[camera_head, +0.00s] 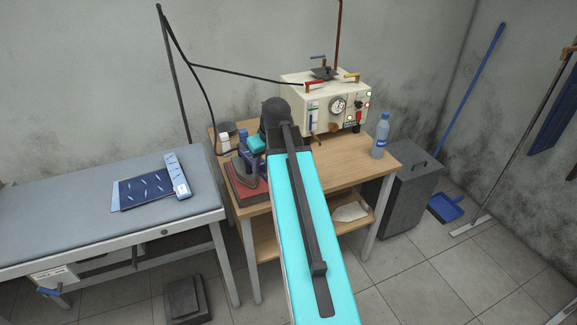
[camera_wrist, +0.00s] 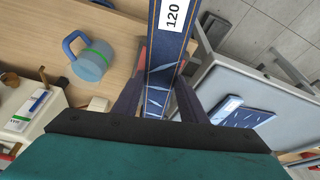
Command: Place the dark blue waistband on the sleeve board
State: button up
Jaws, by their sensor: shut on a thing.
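In the wrist view, my gripper (camera_wrist: 160,85) is shut on a long dark blue strip with orange edge stitching and a white label reading 120, the waistband (camera_wrist: 166,52). It runs between the fingers and out of the top of the picture. A second dark blue piece with white marks (camera_head: 146,189) lies on the grey padded table (camera_head: 60,205). I cannot clearly pick out the sleeve board.
A cream steam unit (camera_head: 325,100) and a water bottle (camera_head: 380,136) stand on the wooden table (camera_head: 345,165). A blue jug (camera_wrist: 90,62) shows in the wrist view. A black cable hangs behind the tables. A grey bin (camera_head: 408,195) stands right of the table.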

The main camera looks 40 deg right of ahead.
jog(key=w+a+r+b, duration=0.2)
jog(key=a, duration=1.3)
jog(key=w+a+r+n+b, duration=0.1)
jog(key=w+a+r+b, duration=0.1)
jog(key=a, duration=1.3)
jog(key=shift+w+t+y, duration=0.3)
jog(key=shift+w, duration=0.15)
jog(key=shift+s, duration=0.1)
